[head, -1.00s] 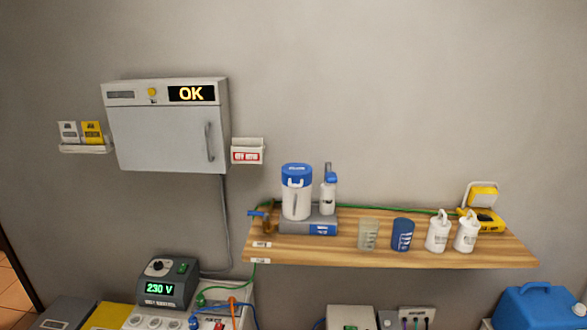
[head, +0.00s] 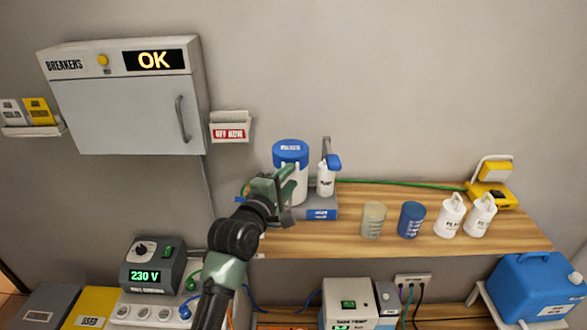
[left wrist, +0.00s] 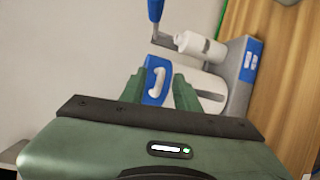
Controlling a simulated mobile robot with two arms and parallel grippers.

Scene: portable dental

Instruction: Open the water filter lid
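In the left wrist view, the blue lid (left wrist: 157,65) with a white handle shows beyond and between the two green fingers (left wrist: 157,88), which are apart. I cannot tell whether they touch the filter. My right gripper is not in view.
A smaller white cylinder (head: 326,180) stands right beside the filter. A beige cup (head: 373,220), a blue cup (head: 411,219) and two white cartridges (head: 449,216) stand farther right on the shelf (head: 400,246). A breaker box (head: 125,108) hangs at upper left.

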